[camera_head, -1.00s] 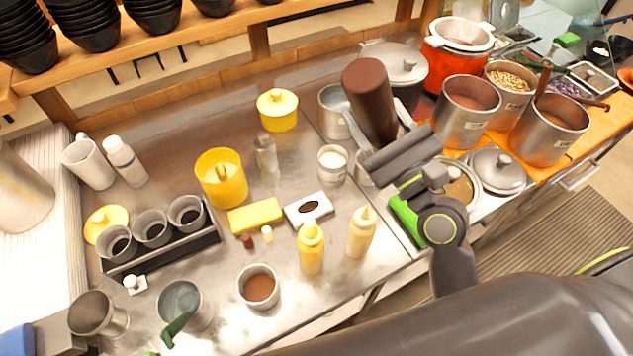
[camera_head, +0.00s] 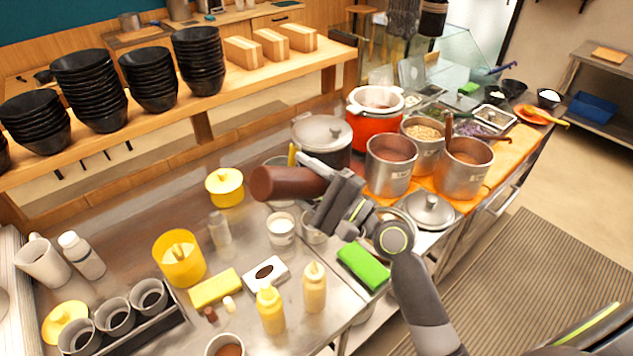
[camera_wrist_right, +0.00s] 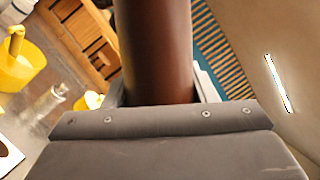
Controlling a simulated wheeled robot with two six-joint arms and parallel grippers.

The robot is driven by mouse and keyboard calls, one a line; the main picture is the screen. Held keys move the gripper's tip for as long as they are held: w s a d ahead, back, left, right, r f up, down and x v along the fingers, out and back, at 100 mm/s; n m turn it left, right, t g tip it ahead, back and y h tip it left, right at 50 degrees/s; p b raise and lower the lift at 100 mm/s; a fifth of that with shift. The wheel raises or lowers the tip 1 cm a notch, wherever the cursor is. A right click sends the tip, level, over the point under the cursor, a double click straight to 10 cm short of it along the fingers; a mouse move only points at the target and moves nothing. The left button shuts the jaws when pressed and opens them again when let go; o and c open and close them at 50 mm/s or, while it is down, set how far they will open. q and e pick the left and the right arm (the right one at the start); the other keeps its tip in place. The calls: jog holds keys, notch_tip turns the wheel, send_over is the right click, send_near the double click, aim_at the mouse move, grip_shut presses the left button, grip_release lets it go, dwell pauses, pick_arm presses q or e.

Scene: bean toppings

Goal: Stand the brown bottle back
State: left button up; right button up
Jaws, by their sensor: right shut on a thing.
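The brown bottle (camera_head: 288,184) is held by my right gripper (camera_head: 327,190) in the head view. It lies nearly level in the air, its rounded end pointing left, above the steel counter. In the right wrist view the brown bottle (camera_wrist_right: 155,50) rises between the jaws of my right gripper (camera_wrist_right: 158,95), which is shut on it. The bottle's far end is cut off in that view. My left gripper does not show in the head view now.
A lidded steel pot (camera_head: 322,135) and a red cooker (camera_head: 374,122) stand behind the bottle. A white-filled cup (camera_head: 281,229), yellow squeeze bottles (camera_head: 270,308) and a green block (camera_head: 363,266) are near below. Bare counter (camera_head: 150,215) lies to the left.

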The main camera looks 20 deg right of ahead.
jog(key=n+g, duration=0.1)
jog(key=n, duration=0.1)
jog(key=r+n, duration=0.1)
jog(key=n, duration=0.1)
jog(key=shift+w+n+g, duration=0.1)
jog(key=shift+n+g, duration=0.3)
jog(key=n, duration=0.2)
jog(key=n+g, duration=0.1)
jog(key=n, duration=0.1)
jog(key=shift+d+r, duration=0.1)
jog(key=shift+r, duration=0.3)
jog(key=n+h+b, duration=0.1)
jog(key=n, duration=0.1)
jog(key=n+g+h+b, duration=0.1)
jog(key=n+b, duration=0.1)
jog(key=n+h+b, duration=0.1)
jog(key=n+b, duration=0.1)
jog(key=shift+f+n, duration=0.3)
jog(key=shift+r+n+h+p, duration=0.3)
jog(key=shift+n+h+p, duration=0.1)
jog(key=shift+n, duration=0.1)
jog(key=n+h, duration=0.1)
jog(key=n, duration=0.1)
jog(key=shift+n+h, duration=0.3)
jog(key=shift+f+n+h+b, duration=0.1)
jog(key=shift+n+h+b, duration=0.55)
jog(key=shift+n, duration=0.35)
